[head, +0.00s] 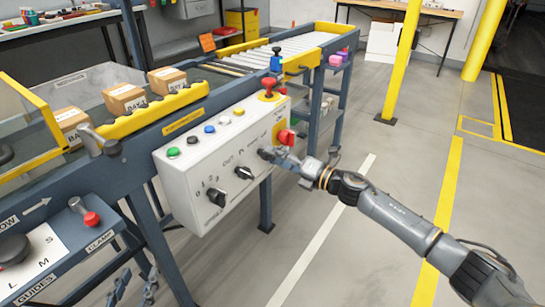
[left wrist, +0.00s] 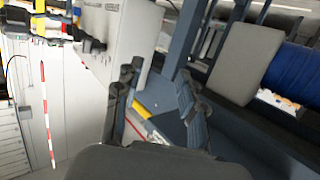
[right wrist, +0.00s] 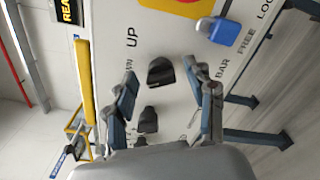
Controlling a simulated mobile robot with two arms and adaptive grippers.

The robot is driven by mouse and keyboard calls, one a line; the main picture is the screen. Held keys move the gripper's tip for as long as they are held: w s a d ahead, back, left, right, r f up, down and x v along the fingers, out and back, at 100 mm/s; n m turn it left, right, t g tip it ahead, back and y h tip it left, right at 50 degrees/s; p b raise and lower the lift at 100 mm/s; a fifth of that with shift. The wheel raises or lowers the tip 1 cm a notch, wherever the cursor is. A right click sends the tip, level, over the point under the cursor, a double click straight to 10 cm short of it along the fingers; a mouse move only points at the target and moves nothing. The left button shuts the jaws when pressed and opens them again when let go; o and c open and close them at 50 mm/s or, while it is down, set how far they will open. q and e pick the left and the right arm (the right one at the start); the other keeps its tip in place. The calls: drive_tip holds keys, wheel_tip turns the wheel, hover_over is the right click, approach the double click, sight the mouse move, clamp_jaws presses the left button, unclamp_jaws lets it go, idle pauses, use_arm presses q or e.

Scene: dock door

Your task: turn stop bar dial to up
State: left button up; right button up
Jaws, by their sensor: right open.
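The stop bar dial (right wrist: 160,72) is a black knob on the white control panel (head: 190,170), with UP and BAR lettering around it in the right wrist view. My right gripper (right wrist: 168,82) is open, its fingers on either side of the dial in that view; I cannot tell whether they touch it. In the head view my right gripper (head: 277,156) is at the panel's right part and largely covers that dial. Which mark the dial points to is unclear. My left gripper (head: 134,287) is open and empty, low beside the conveyor frame; its fingers also show in the left wrist view (left wrist: 157,85).
Two other black dials (head: 218,197) (head: 243,172) sit left of my right gripper. A red mushroom button (head: 268,86) stands on the panel's top right. Cartons (head: 124,98) are on the conveyor. The floor right of the panel is open up to a yellow post (head: 402,60).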

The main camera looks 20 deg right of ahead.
use_arm(q)
drive_tip(key=shift+w+d+r+t, duration=0.1)
drive_tip(key=shift+r+t, duration=0.2)
drive_tip(key=shift+r, duration=0.2)
use_arm(e)
drive_tip(key=shift+x, duration=0.9)
drive_tip(key=shift+c, duration=0.4)
